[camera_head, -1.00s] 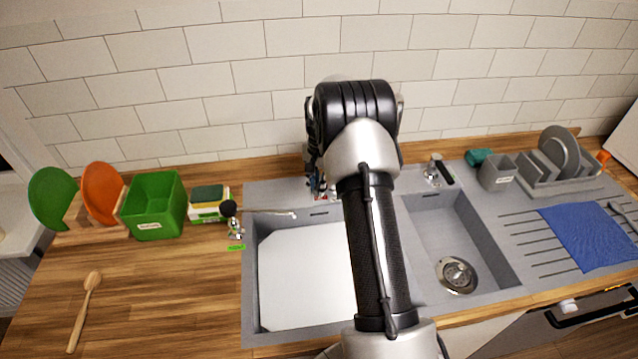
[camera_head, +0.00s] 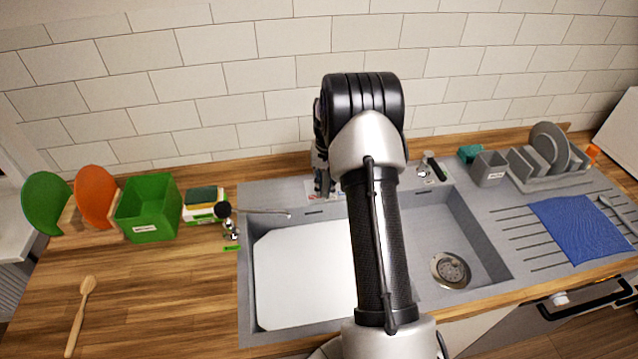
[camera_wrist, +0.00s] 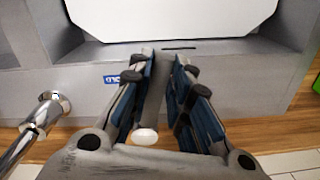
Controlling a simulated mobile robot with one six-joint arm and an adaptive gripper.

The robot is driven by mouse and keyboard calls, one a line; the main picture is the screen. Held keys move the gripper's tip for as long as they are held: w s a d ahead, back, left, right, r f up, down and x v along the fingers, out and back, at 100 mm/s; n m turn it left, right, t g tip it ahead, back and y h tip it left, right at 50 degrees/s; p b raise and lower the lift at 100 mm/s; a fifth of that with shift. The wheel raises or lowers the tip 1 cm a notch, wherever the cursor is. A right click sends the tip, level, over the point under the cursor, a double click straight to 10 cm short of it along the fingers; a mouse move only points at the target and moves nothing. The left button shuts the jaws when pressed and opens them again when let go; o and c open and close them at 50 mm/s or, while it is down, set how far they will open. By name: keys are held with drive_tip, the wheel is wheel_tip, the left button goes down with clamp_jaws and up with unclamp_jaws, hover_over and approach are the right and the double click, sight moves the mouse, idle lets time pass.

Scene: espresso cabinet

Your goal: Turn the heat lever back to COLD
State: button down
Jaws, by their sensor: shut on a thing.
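The heat lever (camera_wrist: 145,136) shows in the wrist view as a grey shaft with a pale rounded end, between the two finger pads. My gripper (camera_wrist: 161,68) is shut on it, with the blue-padded fingers on both sides. A blue COLD label (camera_wrist: 111,80) lies on the grey ledge just left of the fingers in the wrist view. In the head view my gripper (camera_head: 322,185) is at the back ledge of the sink, partly behind my arm, and the lever is hidden there.
The sink (camera_head: 246,285) has a white board (camera_head: 305,275) over its left basin. A tap with a black handle (camera_head: 433,166) stands to the right of my arm. A black-knobbed tap (camera_head: 226,211) stands at left, near a green box (camera_head: 150,208).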

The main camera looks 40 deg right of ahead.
drive_tip(key=shift+s+d+n, duration=0.6)
drive_tip(key=shift+d+n, duration=0.2)
drive_tip(key=shift+n, duration=0.4)
drive_tip(key=c, duration=1.5)
unclamp_jaws()
